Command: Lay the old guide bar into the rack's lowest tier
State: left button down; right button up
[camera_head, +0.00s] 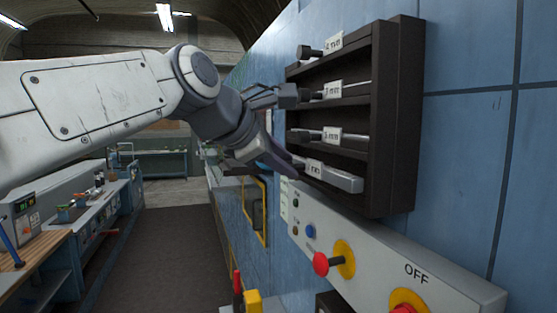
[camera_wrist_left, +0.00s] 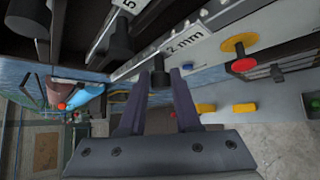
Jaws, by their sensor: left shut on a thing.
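My left gripper (camera_head: 290,160) comes in from the left at the lowest tier of the dark rack (camera_head: 397,120). It is shut on the dark knob end of a light grey guide bar (camera_head: 340,180). The bar lies level along the lowest tier, with a white label near its knob. Whether it rests on the tier floor I cannot tell. In the left wrist view the knob (camera_wrist_left: 158,78) sits between both fingers, beside a label reading about 2 mm. My right gripper is not in view.
Other knobbed bars with labels fill the tiers above, such as the top one (camera_head: 312,51). A grey control panel (camera_head: 380,270) with a red knob (camera_head: 321,263) is below the rack. A blue wall (camera_head: 475,170) is behind. A workbench (camera_head: 60,235) stands at the left.

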pick_arm(q)
jog(key=shift+w+d+p, duration=0.25)
jog(key=shift+d+p, duration=0.1)
jog(key=shift+d, duration=0.4)
jog(key=shift+w+d+p, duration=0.2)
jog(key=shift+d+p, duration=0.15)
jog(key=shift+d, duration=0.4)
jog(key=shift+f+b, duration=0.95)
jog(key=shift+f, duration=0.1)
jog(key=c, duration=0.5)
grip_release()
jog(key=b, duration=0.3)
send_near(306, 164)
jog(key=s+a+f, duration=0.1)
jog(key=s, duration=0.1)
jog(key=shift+w+a, duration=0.1)
jog(key=shift+w, duration=0.1)
jog(key=shift+f, duration=0.1)
